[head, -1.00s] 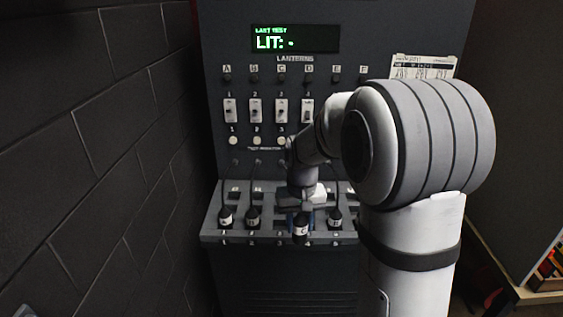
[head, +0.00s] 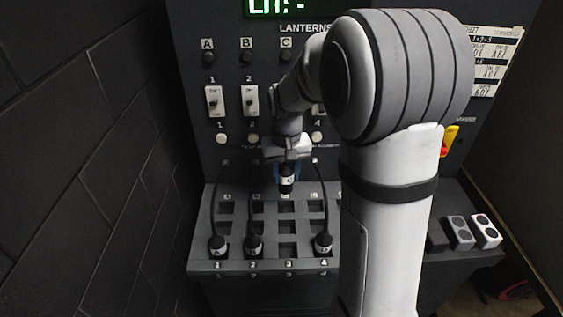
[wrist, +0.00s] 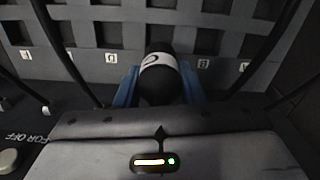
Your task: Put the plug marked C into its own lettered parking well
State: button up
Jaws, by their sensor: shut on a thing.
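The plug marked C (head: 286,181) is black with a white band, and the C shows in the wrist view (wrist: 160,62). My gripper (head: 287,168) is shut on it with blue fingers, seen on both sides of the plug in the wrist view (wrist: 162,88). The plug is over the back part of the sloped panel (head: 205,262), in the column numbered 3. It appears to be above the panel, but the exact gap is unclear. Square wells (head: 287,227) fill the panel. Small letter plates (wrist: 203,63) show in the wrist view, too blurred to read surely.
Three other corded plugs stand in the front row, at columns 1 (head: 218,244), 2 (head: 254,246) and 4 (head: 323,244). Front column 3 (head: 287,254) is empty. Cords rise on both sides of my gripper. Switches (head: 250,101) are on the upright face behind.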

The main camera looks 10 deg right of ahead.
aim_at(286, 197)
jog(key=shift+w, duration=0.1)
jog(key=shift+f, duration=0.15)
dwell(0.3)
jog(key=shift+f+b, duration=1.65)
jog(key=shift+f, duration=0.45)
jog(key=shift+f, duration=0.2)
jog(key=shift+f+b, duration=1.75)
jog(key=shift+f, duration=0.45)
jog(key=o, duration=1.1)
notch_tip(286, 197, up, 7)
jog(key=shift+r, duration=0.45)
